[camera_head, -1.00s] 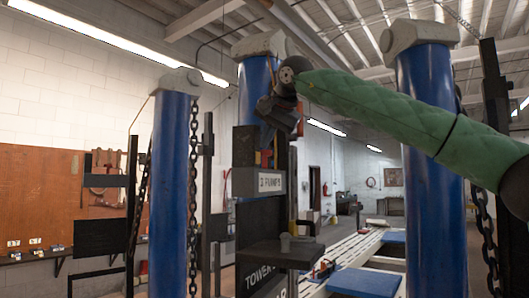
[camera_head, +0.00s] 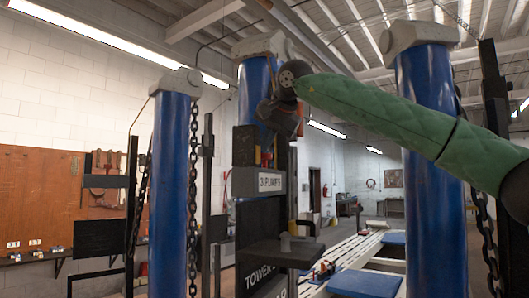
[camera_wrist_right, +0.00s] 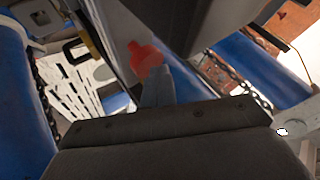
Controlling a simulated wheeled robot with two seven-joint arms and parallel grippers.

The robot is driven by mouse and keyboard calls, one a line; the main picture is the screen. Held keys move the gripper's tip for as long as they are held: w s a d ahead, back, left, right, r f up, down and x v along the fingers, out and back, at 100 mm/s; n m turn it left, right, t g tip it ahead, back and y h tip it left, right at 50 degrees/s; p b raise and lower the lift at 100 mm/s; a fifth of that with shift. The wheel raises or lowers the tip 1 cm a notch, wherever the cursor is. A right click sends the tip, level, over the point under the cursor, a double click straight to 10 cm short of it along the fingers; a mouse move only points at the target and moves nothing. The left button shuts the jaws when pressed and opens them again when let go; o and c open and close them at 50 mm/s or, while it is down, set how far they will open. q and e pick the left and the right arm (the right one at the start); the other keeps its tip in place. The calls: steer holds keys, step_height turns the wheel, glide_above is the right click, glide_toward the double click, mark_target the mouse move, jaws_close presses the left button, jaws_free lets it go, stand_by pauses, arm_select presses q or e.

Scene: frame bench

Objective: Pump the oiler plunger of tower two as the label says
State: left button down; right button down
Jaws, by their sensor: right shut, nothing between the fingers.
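The oiler is a dark upright block (camera_head: 245,148) on the tower's dark post, with a white label (camera_head: 270,182) that appears to read "3 PUMPS". A red plunger (camera_wrist_right: 147,60) shows in the right wrist view, just beyond the grey fingers of my right gripper (camera_wrist_right: 155,88). In the head view my right gripper (camera_head: 272,132) hangs above the label, shut and empty, and largely hides the plunger. I cannot tell whether the fingers touch it. Below, a dark plate (camera_head: 258,272) begins with "TOWER"; its number is not readable. My left gripper is out of view.
Blue lift columns (camera_head: 170,200) (camera_head: 430,190) with hanging chains stand left and right. A white slatted runway (camera_head: 345,250) with blue pads extends behind.

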stand_by(0.5)
steer(key=shift+r+p, duration=0.95)
steer(key=shift+r, duration=0.15)
step_height(320, 180, up, 5)
steer(key=p, duration=0.4)
stand_by(0.7)
